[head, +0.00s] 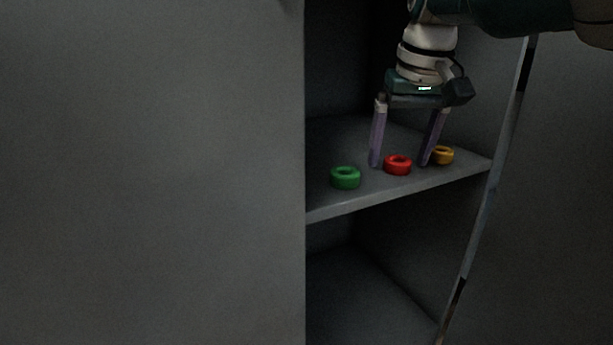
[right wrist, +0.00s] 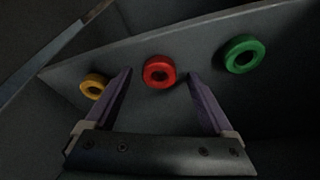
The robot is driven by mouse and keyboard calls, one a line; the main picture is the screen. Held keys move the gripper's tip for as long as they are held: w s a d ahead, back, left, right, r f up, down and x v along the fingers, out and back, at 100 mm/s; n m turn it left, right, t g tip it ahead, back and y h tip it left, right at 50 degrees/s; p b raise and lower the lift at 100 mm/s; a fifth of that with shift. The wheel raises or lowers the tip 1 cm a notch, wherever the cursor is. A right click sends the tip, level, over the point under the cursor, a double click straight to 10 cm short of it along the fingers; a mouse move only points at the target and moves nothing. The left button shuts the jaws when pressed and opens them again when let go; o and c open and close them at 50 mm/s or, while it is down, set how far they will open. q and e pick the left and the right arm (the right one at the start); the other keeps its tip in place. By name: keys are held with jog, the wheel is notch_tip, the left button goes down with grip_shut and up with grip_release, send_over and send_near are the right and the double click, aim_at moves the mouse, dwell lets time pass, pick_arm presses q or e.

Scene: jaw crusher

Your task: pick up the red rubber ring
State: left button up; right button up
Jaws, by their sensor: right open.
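The red rubber ring (head: 398,166) lies flat on the grey shelf (head: 400,190) in the head view, between a green ring and a yellow ring. My right gripper (head: 400,165) points down over the shelf with its two purple fingers apart, one to each side of the red ring as seen from the head. In the right wrist view the red ring (right wrist: 159,72) appears just beyond and between the fingertips (right wrist: 162,80). The fingers look clear of it and hold nothing. My left gripper is not in view.
The green ring (head: 345,178) lies left of the red one. The yellow ring (head: 443,155) lies right, close to the right finger. A large grey panel (head: 150,170) fills the left of the head view. A cabinet edge (head: 490,190) stands to the right of the shelf.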

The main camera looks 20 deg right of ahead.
jog(key=shift+w+d+f, duration=0.1)
jog(key=shift+f, duration=0.1)
grip_shut()
dwell(0.6)
jog(key=shift+r, duration=0.1)
